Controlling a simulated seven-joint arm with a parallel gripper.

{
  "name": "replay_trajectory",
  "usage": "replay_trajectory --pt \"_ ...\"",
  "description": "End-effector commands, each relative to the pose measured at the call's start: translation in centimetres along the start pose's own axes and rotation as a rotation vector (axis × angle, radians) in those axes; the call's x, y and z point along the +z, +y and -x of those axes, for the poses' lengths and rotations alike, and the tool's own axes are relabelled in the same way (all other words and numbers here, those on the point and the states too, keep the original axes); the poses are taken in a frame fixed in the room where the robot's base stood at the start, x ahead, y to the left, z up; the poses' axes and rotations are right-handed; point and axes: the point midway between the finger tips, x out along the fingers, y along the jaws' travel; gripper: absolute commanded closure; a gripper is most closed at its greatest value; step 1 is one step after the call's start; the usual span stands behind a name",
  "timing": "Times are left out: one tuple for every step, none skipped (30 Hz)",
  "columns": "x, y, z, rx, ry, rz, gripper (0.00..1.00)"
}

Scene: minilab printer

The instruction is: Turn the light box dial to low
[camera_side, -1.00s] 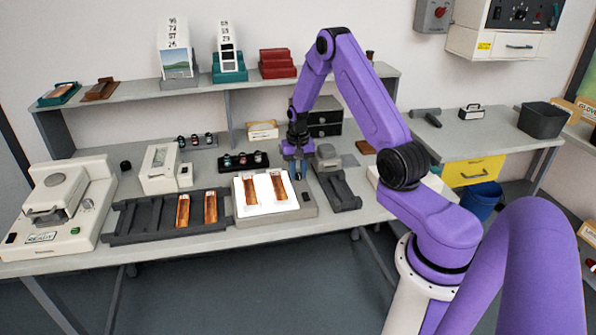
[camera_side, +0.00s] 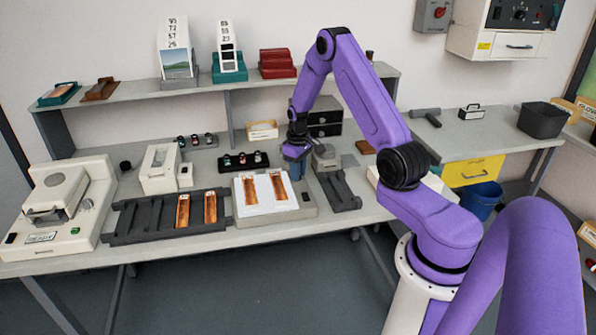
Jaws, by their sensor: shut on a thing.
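The light box (camera_side: 307,211) is a low grey box on the bench with a bright white top. Two orange-brown film strips lie on its lit panel. My gripper (camera_side: 296,172) points down at the box's back right corner, with its jaws shut. The light box dial cannot be made out; my gripper covers that corner and appears shut on the dial. The dial's setting cannot be read.
A dark tray (camera_side: 150,221) with film strips lies left of the light box. A dark grey holder (camera_side: 340,190) stands close on its right.

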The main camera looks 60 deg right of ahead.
Motion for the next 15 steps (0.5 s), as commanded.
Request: replay_trajectory --pt "-0.08 0.09 0.05 0.002 0.003 0.012 1.0" --pt "-0.08 0.09 0.05 0.002 0.004 0.019 1.0" --pt "-0.08 0.09 0.05 0.002 0.004 0.028 1.0" --pt "-0.09 0.09 0.05 0.002 0.004 0.034 1.0" --pt "-0.09 0.09 0.05 0.002 0.004 0.038 1.0" --pt "-0.09 0.09 0.05 0.002 0.004 0.042 1.0" --pt "-0.09 0.09 0.05 0.002 0.004 0.045 1.0" --pt "-0.09 0.09 0.05 0.002 0.004 0.047 1.0" --pt "-0.09 0.09 0.05 0.002 0.004 0.048 1.0" --pt "-0.09 0.08 0.05 0.002 0.004 0.049 1.0" --pt "-0.1 0.08 0.05 0.002 0.004 0.05 1.0" --pt "-0.1 0.08 0.05 0.002 0.004 0.051 1.0" --pt "-0.1 0.08 0.05 0.002 0.004 0.051 1.0" --pt "-0.1 0.08 0.06 0.002 0.004 0.051 1.0" --pt "-0.1 0.08 0.06 0.002 0.004 0.051 1.0"
